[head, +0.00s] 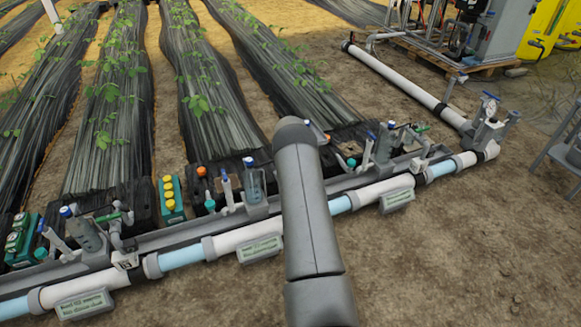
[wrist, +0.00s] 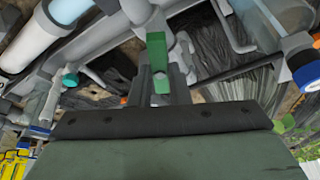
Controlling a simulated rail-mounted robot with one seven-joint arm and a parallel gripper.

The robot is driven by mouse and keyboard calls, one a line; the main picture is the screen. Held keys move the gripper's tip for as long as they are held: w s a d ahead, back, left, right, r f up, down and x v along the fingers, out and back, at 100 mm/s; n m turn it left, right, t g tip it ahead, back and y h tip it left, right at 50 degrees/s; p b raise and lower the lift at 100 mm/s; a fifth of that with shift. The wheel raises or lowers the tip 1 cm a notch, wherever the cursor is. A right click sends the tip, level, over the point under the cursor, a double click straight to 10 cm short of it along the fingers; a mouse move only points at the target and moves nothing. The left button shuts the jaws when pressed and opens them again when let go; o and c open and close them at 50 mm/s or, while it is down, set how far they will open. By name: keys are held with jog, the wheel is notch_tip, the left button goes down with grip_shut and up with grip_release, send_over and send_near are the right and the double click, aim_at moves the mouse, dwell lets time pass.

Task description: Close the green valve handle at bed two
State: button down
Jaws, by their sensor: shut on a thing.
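In the wrist view, a green valve handle (wrist: 157,52) stands out from grey pipe fittings, straight ahead of my gripper (wrist: 164,82). The gripper's dark fingers are shut on the lower part of the handle. The handle's far end shows above the fingers, against a grey valve body. In the head view, my grey arm covers the middle of the pipe line, so the gripper and the held handle are hidden there. I cannot read a bed number for this valve.
A white and light-blue main pipe (head: 236,239) runs across the front, with small signs (head: 260,249). Another green handle (head: 108,217) shows at left. A box with yellow caps (head: 171,200) stands by the beds. Bare soil (head: 455,240) is free at the right front.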

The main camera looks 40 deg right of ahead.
jog(key=m+b, duration=0.1)
jog(key=m+g+b, duration=0.1)
jog(key=m, duration=0.1)
jog(key=m+h+b, duration=0.1)
jog(key=shift+w+a+f+m+g, duration=0.2)
jog(key=shift+w+m+g, duration=0.05)
jog(key=shift+m+g, duration=0.05)
jog(key=m+g+b, duration=0.1)
jog(key=m+b, duration=0.1)
jog(key=shift+w+m, duration=0.1)
jog(key=shift+m, duration=0.3)
jog(key=m+g+b, duration=0.1)
jog(key=m+b, duration=0.1)
jog(key=m, duration=0.1)
jog(key=shift+w+h+b, duration=0.15)
jog(key=shift+h+b, duration=0.15)
jog(key=shift+b, duration=0.05)
jog(key=shift+r+m+g+b, duration=0.1)
jog(key=shift+m+g+b, duration=0.4)
jog(key=shift+m+b, duration=0.5)
jog(key=shift+r+m, duration=0.1)
jog(key=shift+m, duration=0.3)
jog(key=c, duration=1.4)
grip_release()
jog(key=shift+o, duration=0.2)
